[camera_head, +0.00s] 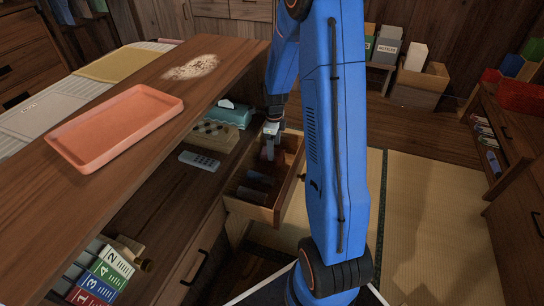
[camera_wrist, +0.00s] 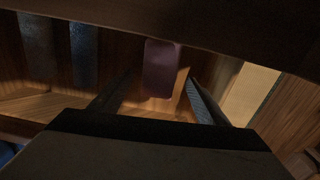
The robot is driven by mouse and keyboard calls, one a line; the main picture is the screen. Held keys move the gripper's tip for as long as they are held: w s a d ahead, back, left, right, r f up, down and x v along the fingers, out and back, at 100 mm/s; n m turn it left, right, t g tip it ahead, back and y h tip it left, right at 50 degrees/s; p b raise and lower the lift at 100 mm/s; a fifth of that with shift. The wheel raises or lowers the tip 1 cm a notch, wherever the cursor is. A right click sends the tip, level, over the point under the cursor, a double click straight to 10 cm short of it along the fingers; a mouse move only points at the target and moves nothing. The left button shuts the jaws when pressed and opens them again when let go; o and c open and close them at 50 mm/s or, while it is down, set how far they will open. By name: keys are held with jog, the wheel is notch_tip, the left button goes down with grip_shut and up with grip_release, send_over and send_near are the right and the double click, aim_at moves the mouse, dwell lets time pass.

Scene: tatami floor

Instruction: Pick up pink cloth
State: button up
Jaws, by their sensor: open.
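A dull pink-purple piece, seemingly the pink cloth (camera_wrist: 161,68), shows in the wrist view inside a shadowed wooden drawer. It stands just ahead of my gripper (camera_wrist: 159,82), between the lines of its two spread fingers. The fingers are open, and I cannot tell whether they touch the cloth. In the head view my gripper (camera_head: 270,130) points down into the far end of the pulled-out drawer (camera_head: 291,187). The cloth is small and dark there, partly hidden beneath the gripper.
Other dark folded pieces (camera_head: 259,179) lie nearer in the drawer; bluish ones show in the wrist view (camera_wrist: 83,55). The desk top with a pink tray (camera_head: 115,125) overhangs at left. A remote (camera_head: 199,161) and a teal tissue box (camera_head: 232,114) sit on the shelf below.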

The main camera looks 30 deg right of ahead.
jog(key=shift+a+f, duration=0.15)
jog(key=shift+f, duration=1.8)
jog(key=c, duration=1.1)
notch_tip(320, 180, up, 18)
jog(key=shift+r, duration=0.1)
jog(key=shift+o, duration=0.4)
